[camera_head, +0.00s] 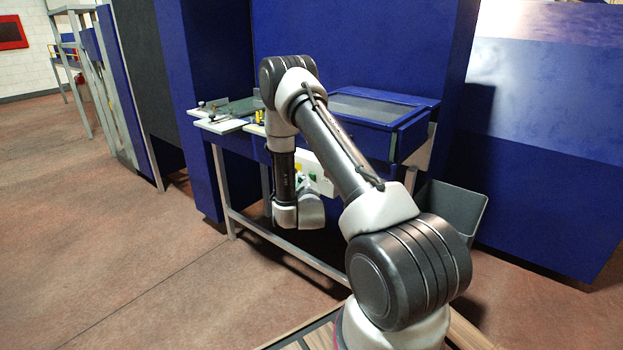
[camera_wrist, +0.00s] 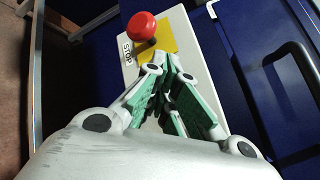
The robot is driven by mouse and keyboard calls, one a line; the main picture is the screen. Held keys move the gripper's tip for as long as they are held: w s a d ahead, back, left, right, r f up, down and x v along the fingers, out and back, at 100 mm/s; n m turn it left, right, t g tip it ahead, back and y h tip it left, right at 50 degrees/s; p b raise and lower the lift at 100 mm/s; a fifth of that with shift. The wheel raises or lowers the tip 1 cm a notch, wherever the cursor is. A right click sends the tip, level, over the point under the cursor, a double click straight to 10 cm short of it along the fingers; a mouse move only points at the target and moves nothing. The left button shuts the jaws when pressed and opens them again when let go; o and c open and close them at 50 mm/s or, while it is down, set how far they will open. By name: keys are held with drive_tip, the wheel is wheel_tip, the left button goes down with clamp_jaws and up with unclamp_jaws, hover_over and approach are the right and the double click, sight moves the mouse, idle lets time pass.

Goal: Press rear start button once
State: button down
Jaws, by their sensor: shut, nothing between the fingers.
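A pale control box (camera_wrist: 130,65) shows in the wrist view. It carries a red mushroom button (camera_wrist: 142,26) on a yellow patch (camera_wrist: 163,38), with the word STOP beside it. My gripper (camera_wrist: 172,68) is shut and empty, its green-padded fingers in front of the box's face. Whether the fingertips touch the box I cannot tell. No start button shows in the wrist view; the fingers cover part of the box.
The blue workbench (camera_head: 375,105) has metal legs and a low crossbar (camera_head: 290,251). Small fixtures (camera_head: 216,115) lie on its left top. A grey bin (camera_head: 452,208) stands at its right. In the wrist view a dark handle (camera_wrist: 293,60) is at the right. The floor at left is clear.

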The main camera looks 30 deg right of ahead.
drive_tip(key=shift+s+a, duration=0.3)
drive_tip(key=shift+a, duration=0.5)
drive_tip(key=shift+s+a, duration=0.25)
drive_tip(key=shift+a, duration=0.5)
drive_tip(key=shift+s+a, duration=0.3)
drive_tip(key=shift+a, duration=0.5)
